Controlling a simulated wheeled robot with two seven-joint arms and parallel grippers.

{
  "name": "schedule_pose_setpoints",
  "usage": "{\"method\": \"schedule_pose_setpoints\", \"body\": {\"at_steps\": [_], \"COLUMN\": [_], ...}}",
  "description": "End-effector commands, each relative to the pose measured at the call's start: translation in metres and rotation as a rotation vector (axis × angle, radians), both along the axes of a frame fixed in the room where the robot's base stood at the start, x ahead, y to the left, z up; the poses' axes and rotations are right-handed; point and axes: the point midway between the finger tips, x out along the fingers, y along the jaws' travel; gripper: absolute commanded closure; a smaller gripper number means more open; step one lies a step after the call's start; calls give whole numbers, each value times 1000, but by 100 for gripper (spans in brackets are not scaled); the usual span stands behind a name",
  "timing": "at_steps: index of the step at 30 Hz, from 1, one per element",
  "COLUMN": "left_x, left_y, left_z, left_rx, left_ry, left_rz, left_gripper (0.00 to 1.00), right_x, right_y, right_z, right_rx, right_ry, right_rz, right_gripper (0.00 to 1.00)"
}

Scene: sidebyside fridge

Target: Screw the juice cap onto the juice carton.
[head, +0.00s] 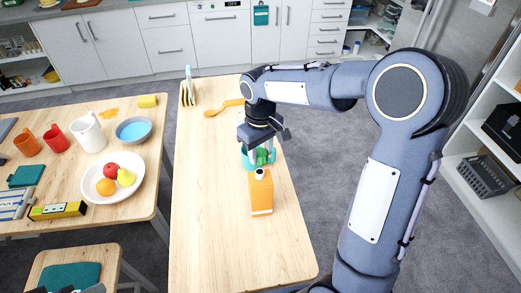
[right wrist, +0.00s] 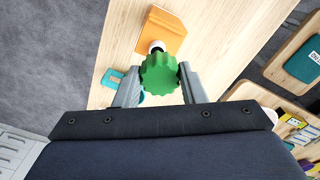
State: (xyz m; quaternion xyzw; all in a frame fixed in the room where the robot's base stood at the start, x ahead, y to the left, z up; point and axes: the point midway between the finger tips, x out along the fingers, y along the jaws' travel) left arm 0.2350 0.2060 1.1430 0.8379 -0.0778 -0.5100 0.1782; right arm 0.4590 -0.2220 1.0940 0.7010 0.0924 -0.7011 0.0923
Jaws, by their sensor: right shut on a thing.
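The orange juice carton (head: 261,195) stands upright on the long wooden table, with a white spout (head: 259,174) on top and no cap on it. In the right wrist view the carton (right wrist: 162,30) lies beyond the cap, its spout partly hidden. My right gripper (head: 259,154) is shut on the green ridged juice cap (right wrist: 160,74). The cap (head: 262,156) is between the fingertips, just behind the spout in the head view. I cannot tell the exact gap between cap and spout. My left gripper is not in view.
A teal object (head: 247,158) is partly hidden behind the right gripper. A fruit plate (head: 130,181) and blue bowl (head: 134,131) are on the left table. The long table's front (head: 225,250) is clear.

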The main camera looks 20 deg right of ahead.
Motion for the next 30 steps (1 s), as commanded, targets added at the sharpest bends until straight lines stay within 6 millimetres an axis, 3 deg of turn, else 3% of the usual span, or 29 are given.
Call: {"method": "schedule_pose_setpoints", "body": {"at_steps": [18, 30], "left_x": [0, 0], "left_y": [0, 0], "left_z": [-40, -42], "left_rx": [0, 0], "left_ry": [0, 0], "left_rz": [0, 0], "left_gripper": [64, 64], "right_x": [0, 0], "right_y": [0, 0], "right_z": [-52, -57], "right_rx": [0, 0], "right_ry": [1, 1], "right_rz": [0, 0], "right_gripper": [76, 76]}}
